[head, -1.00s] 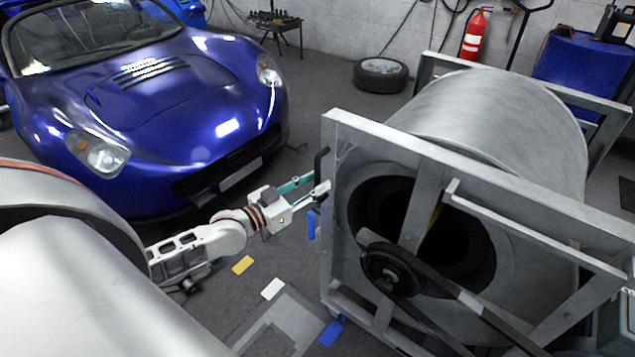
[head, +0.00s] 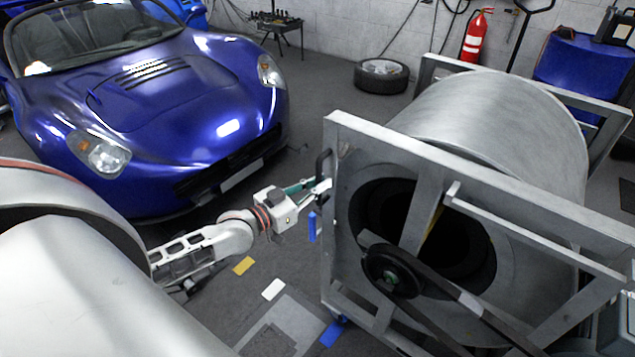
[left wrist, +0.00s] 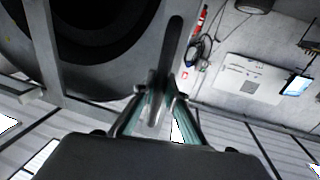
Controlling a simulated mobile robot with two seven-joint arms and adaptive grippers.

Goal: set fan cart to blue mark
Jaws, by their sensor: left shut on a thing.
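The fan cart (head: 400,134) is a grey metal frame around a large drum on the right of the head view; its drum opening also shows in the left wrist view (left wrist: 100,35). A dark upright handle (head: 322,163) is on the frame's left edge. My left gripper (head: 322,187) is shut on this handle, which also shows between its fingers in the left wrist view (left wrist: 172,50). A blue mark (head: 331,334) lies on the floor by the cart's lower left corner, close to a wheel. My right gripper is not in view.
A yellow mark (head: 243,265) and a white mark (head: 273,290) lie on the floor left of the blue one. A blue car (head: 150,110) stands at the left. A tyre (head: 381,74) and a red fire extinguisher (head: 475,37) are at the back wall.

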